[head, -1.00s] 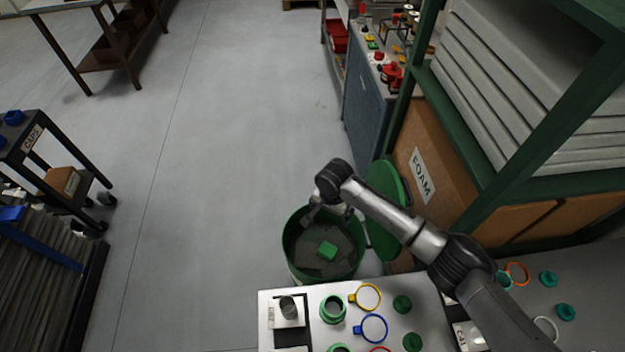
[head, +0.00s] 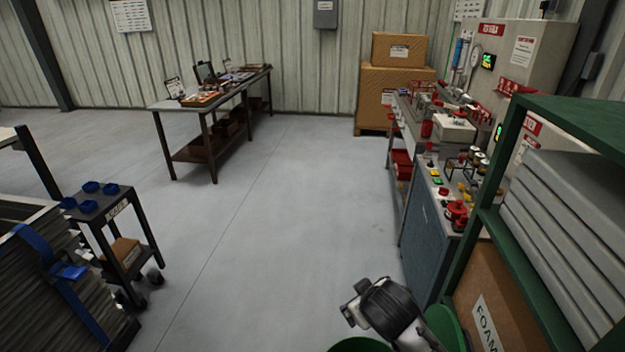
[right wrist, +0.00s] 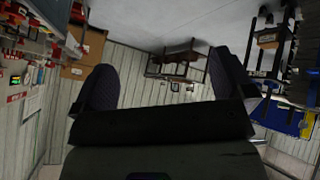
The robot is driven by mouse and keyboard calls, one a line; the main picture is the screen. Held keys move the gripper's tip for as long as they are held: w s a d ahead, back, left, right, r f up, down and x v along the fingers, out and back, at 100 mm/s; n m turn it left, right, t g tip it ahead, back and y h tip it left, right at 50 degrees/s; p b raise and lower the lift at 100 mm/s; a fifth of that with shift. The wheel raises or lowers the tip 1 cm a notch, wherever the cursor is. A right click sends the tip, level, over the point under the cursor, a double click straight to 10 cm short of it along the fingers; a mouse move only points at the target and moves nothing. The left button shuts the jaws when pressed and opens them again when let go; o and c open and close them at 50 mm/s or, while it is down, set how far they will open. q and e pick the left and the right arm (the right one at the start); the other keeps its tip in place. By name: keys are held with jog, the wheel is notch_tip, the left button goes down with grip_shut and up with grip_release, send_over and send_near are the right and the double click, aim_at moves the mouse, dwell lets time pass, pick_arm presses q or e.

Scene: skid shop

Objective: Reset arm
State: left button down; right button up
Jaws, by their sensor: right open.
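My right arm comes in at the bottom right of the head view, with its dark wrist above the rim of a green drum (head: 360,346). My right gripper (head: 352,303) points away toward the far part of the shop. In the right wrist view its two dark fingers (right wrist: 165,85) stand wide apart with nothing between them. The drum's inside is below the picture edge. My left gripper and arm are not in view.
A green lid (head: 446,326) and a green rack (head: 470,265) with a FOAM box (head: 478,300) stand close right of the arm. A blue cabinet (head: 428,235) is beyond. A black cart (head: 118,225) stands left. The middle floor is clear.

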jog(key=s+d+r+m+t+p, duration=0.1)
jog(key=s+d+m+t, duration=0.35)
jog(key=s, duration=1.05)
jog(key=s+d+f+g, duration=0.1)
jog(key=s+f+g, duration=0.2)
jog(key=s+f, duration=0.3)
jog(key=s+d+f+g+p, duration=0.1)
jog(key=s+f, duration=0.4)
jog(key=s, duration=0.5)
jog(key=s+d+f+g, duration=0.3)
jog(key=s+f+g, duration=0.2)
jog(key=s, duration=0.3)
jog(key=shift+s+d+f+p, duration=0.1)
jog(key=shift+f+p, duration=0.1)
jog(key=shift+f, duration=0.2)
jog(key=shift+s+d+f+p, duration=0.1)
jog(key=shift+f+p, duration=0.05)
jog(key=shift+f, duration=0.25)
notch_tip(320, 180, up, 38)
jog(key=p, duration=3.8)
